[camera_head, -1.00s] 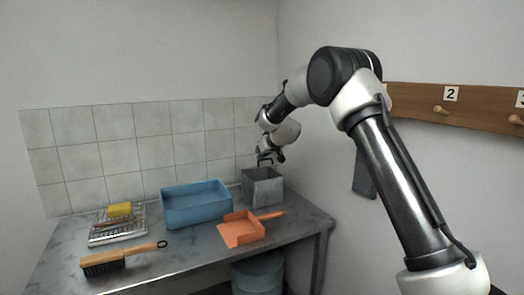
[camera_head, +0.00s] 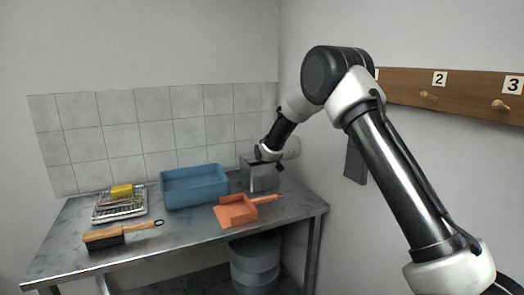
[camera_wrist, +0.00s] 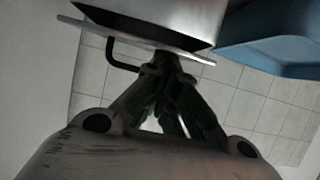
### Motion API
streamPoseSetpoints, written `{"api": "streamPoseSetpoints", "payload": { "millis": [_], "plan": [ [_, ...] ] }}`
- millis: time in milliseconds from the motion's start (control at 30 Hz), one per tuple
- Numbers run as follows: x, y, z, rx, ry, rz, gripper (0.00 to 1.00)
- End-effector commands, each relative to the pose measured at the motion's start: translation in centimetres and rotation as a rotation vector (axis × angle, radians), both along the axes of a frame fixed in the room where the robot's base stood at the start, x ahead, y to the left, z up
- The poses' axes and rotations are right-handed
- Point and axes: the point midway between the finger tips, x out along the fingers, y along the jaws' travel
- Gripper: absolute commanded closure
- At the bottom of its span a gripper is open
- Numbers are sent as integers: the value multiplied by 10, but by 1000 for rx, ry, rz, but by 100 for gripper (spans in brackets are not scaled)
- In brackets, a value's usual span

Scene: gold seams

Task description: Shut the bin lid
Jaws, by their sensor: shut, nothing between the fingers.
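The square grey metal bin (camera_head: 262,180) stands at the back right of the table; my wrist hides much of its top in the head view. In the wrist view, which looks upside down, the bin's wall (camera_wrist: 165,12) fills the top. A thin flat lid (camera_wrist: 140,33) with a dark bent handle (camera_wrist: 118,58) lies along its rim, roughly parallel to it. A dark band separates lid and wall; I cannot tell whether the lid is fully seated. My gripper (camera_wrist: 165,62) is shut and empty, its fingertips at or very near the lid beside the handle.
A blue tub (camera_head: 195,200) stands left of the bin, and an orange dustpan (camera_head: 238,213) lies in front. A brush (camera_head: 120,233) and a rack with a yellow sponge (camera_head: 121,190) are farther left. The right wall carries a peg rail (camera_head: 450,90).

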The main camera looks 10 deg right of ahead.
Motion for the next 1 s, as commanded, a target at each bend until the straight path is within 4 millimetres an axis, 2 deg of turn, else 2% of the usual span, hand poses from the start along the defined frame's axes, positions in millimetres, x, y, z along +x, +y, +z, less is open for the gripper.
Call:
{"api": "streamPoseSetpoints", "payload": {
  "millis": [233, 800, 900, 1000],
  "plan": [
    [-4, -1, -11, 21, -65, 1, 100],
    [-6, -2, -12, 25, -81, 0, 100],
    [-11, -4, -9, 25, -81, 0, 100],
    [-25, -8, -4, 25, -81, 0, 100]
  ]
}}
